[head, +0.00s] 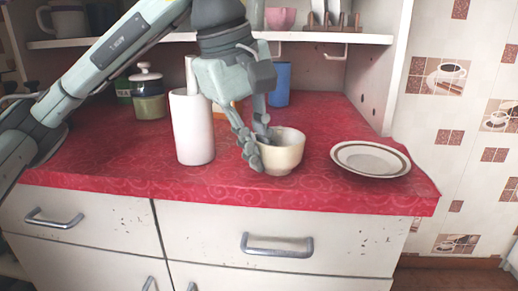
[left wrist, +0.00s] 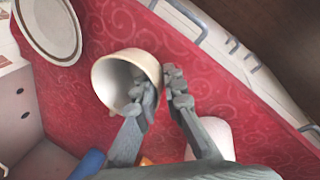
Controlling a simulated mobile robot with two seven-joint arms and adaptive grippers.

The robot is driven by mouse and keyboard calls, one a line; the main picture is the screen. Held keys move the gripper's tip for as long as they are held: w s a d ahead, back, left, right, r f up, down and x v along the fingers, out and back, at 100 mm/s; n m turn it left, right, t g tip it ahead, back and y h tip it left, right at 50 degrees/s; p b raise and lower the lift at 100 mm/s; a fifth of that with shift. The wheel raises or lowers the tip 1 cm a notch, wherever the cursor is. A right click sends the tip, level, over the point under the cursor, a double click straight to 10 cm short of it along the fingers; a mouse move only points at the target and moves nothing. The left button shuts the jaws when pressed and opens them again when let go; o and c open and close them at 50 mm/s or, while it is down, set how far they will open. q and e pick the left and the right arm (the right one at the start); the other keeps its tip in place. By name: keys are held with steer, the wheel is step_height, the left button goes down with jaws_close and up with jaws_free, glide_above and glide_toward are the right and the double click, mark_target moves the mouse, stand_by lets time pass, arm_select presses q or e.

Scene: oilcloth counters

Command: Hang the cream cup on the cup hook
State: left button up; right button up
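The cream cup (head: 287,155) stands upright on the red counter near its front edge. My left gripper (head: 257,145) reaches down at the cup's left side. In the left wrist view the cup (left wrist: 120,60) shows its opening, with one finger inside and the other outside, so my left gripper (left wrist: 160,91) straddles the wall. The fingertips are close to the wall, but I cannot tell whether they press on it. The cup's handle is not clearly visible. A pale hook (head: 336,53) hangs under the shelf, with another hook-like shape further left. My right gripper is not in view.
A white paper-towel roll (head: 193,130) stands just left of the gripper. A saucer (head: 371,159) lies to the right. A blue cup (head: 280,84) and a lidded jar (head: 148,95) stand behind. The shelf (head: 370,39) overhangs the back. Counter between cup and saucer is clear.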

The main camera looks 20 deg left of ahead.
arm_select(q)
steer(key=o, duration=0.3)
steer(key=shift+r, duration=0.25)
steer(key=shift+s+r, duration=0.1)
steer(key=shift+r, duration=0.35)
steer(key=v, duration=0.5)
steer(key=shift+a+r+p, duration=0.15)
steer(key=shift+r+p, duration=0.2)
steer(key=p+v, duration=0.1)
steer(key=v, duration=0.4)
steer(key=shift+s, duration=0.15)
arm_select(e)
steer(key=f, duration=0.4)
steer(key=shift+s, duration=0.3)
